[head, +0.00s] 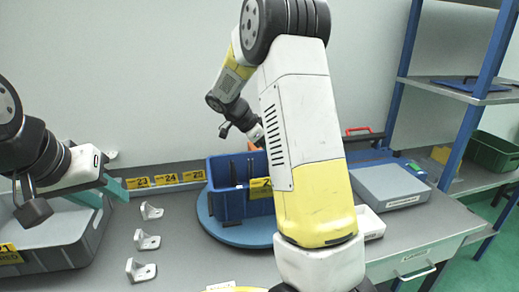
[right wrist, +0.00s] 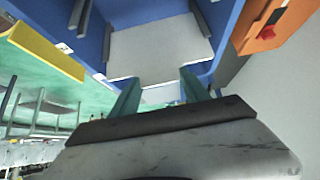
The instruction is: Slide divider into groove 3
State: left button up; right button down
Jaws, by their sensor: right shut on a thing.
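The blue crate (head: 226,203) stands on a round blue turntable (head: 222,232), with dark upright strips inside it. My right arm hides its right part in the head view. In the right wrist view, my right gripper (right wrist: 160,92) is shut on the light grey divider (right wrist: 160,48), gripping it by its near edge. The divider shows between the crate's blue walls (right wrist: 120,20) and dark groove strips (right wrist: 107,42); I cannot tell which groove it lines up with, or how deep it sits. My left gripper (head: 104,196) is open and empty, over a grey bin at the left.
The grey bin (head: 70,244) stands at the left. Several white brackets (head: 147,241) lie in a column left of the turntable. Yellow number signs (head: 166,180) line the back. A grey box (head: 390,185) and a white tray (head: 370,224) are at the right, beside a blue rack.

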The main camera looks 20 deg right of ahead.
jog(key=shift+f, duration=1.3)
jog(key=shift+c, duration=2.3)
grip_release()
jog(key=v, duration=0.8)
